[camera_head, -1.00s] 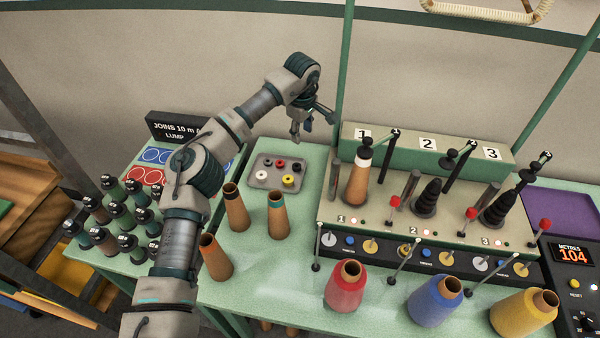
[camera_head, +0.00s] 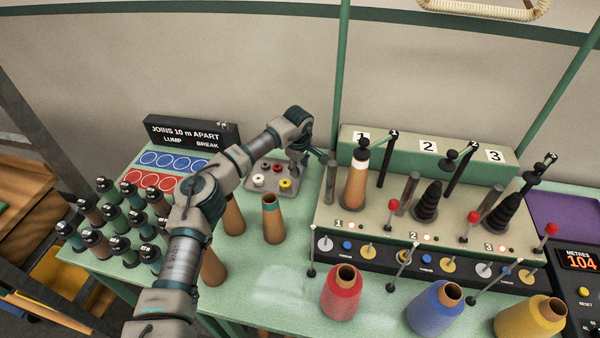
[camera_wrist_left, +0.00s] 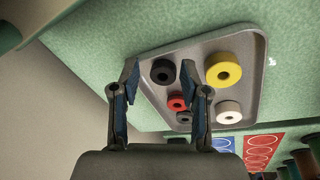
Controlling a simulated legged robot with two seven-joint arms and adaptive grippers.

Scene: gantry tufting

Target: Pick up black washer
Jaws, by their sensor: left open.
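A grey tray (camera_head: 250,189) holds several small ring washers. In the left wrist view, one black washer (camera_wrist_left: 163,71) lies flat in the tray (camera_wrist_left: 262,55), between the lines of my fingers and apart from both. A second black washer (camera_wrist_left: 184,117) is partly hidden by a finger; it shows at the tray's left in the head view (camera_head: 265,167). A red washer (camera_wrist_left: 176,102), a yellow washer (camera_wrist_left: 222,69) and a white washer (camera_wrist_left: 228,111) lie beside them. My left gripper (camera_wrist_left: 160,72) is open and empty, over the tray's right side in the head view (camera_head: 308,165). My right gripper is out of view.
Wooden cones (camera_head: 273,219) stand in front of the tray. The green machine (camera_head: 330,207) with its posts stands close to its right. Dark bobbins (camera_head: 110,222) crowd the left.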

